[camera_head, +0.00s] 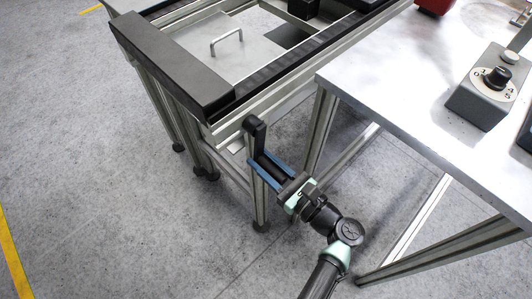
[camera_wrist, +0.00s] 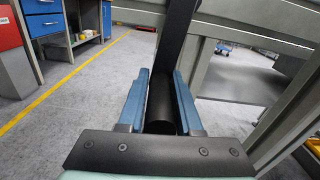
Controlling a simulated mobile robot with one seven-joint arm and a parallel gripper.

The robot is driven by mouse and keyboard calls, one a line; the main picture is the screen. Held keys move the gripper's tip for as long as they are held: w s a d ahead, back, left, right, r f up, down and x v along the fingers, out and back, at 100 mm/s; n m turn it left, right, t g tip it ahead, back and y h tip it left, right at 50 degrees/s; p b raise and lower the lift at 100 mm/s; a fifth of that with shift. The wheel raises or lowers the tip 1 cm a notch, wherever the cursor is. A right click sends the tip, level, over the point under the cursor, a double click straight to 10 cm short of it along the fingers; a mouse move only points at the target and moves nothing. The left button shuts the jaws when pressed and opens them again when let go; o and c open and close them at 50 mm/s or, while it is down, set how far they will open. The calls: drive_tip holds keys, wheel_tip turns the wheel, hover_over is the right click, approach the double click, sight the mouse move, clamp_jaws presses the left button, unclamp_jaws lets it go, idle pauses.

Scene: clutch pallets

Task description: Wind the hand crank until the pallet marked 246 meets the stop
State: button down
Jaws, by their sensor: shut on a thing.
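The hand crank (camera_head: 255,133) is a black arm at the near side of the conveyor frame; its arm also shows upright in the wrist view (camera_wrist: 178,32). My gripper (camera_head: 264,163) has its blue fingers on either side of the crank's black cylindrical handle (camera_wrist: 161,103) and is shut on it. A silver pallet (camera_head: 188,40) with a bar handle lies on the conveyor in the head view; no number is readable on it. I cannot make out the 246 mark. A black cover (camera_head: 172,62) spans the conveyor's near-left end; I cannot tell which part is the stop.
A metal table (camera_head: 400,80) stands close on the right, with a grey dial box (camera_head: 482,105) on it. Table and conveyor legs stand near my arm. The floor at left is clear. Blue drawers (camera_wrist: 44,24) stand far left in the wrist view.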

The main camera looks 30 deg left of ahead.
drive_tip(key=s+a+r+m+p, duration=0.2)
drive_tip(key=s+r+m+p, duration=0.4)
drive_tip(key=m+p, duration=0.7)
drive_tip(key=s+p, duration=0.1)
drive_tip(key=p, duration=0.5)
drive_tip(key=shift+a+r+p, duration=0.15)
drive_tip(key=shift+a+p, duration=0.2)
drive_tip(key=shift+p, duration=0.05)
drive_tip(key=shift+r, duration=0.1)
drive_tip(key=c, duration=0.7)
unclamp_jaws()
drive_tip(key=shift+s, duration=0.1)
drive_tip(key=shift+o, duration=0.2)
drive_tip(key=shift+d, duration=0.15)
